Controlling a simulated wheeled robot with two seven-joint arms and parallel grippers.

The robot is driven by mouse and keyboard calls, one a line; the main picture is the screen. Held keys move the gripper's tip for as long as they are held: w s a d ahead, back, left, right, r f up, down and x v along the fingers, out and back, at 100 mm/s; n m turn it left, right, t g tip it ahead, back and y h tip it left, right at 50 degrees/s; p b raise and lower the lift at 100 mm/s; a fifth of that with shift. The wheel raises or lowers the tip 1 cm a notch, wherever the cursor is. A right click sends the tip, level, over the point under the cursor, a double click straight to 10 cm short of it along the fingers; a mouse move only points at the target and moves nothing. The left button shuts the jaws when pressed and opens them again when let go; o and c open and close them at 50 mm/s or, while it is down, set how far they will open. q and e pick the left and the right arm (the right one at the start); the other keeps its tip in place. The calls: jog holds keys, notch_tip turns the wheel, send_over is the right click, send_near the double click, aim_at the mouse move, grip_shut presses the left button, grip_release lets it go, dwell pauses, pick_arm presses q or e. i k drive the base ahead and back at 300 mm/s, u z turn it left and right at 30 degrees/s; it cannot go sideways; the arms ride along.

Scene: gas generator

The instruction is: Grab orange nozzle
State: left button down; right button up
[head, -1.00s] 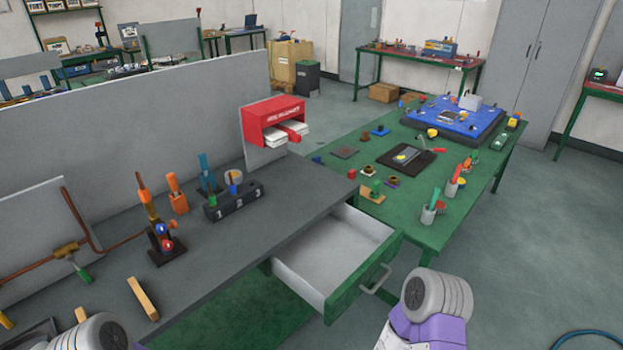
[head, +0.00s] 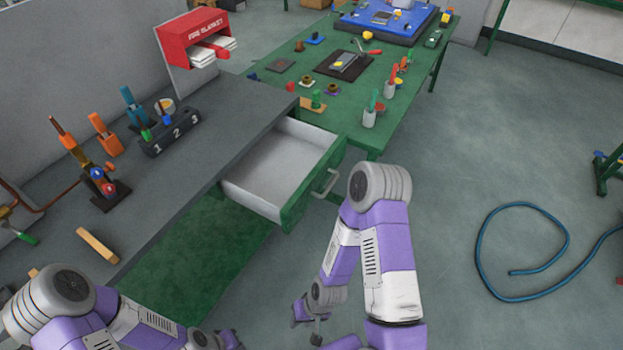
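On the grey bench at the left, an upright torch-like tool (head: 98,178) with red and blue knobs stands on a dark base, with an orange part (head: 63,135) at its top. Beside it is a separate orange piece (head: 106,137). I cannot tell for sure which of these is the orange nozzle. My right gripper (head: 309,322) hangs low over the floor, in front of the open drawer and far from the orange parts. Its fingers look apart, with nothing between them. My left gripper (head: 222,342) is at the bottom edge, partly cut off; its fingers are unclear.
A dark block numbered 1, 2, 3 (head: 170,135) holds small coloured parts. A wooden bar (head: 97,246) lies near the bench front. An open drawer (head: 275,178) juts out. A green table (head: 290,92) with several items stands beyond. A blue hose (head: 480,245) lies on the floor.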

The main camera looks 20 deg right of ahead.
aim_at(65, 138)
jog(key=u, duration=0.35)
jog(key=i, duration=0.35)
jog(key=u, duration=0.95)
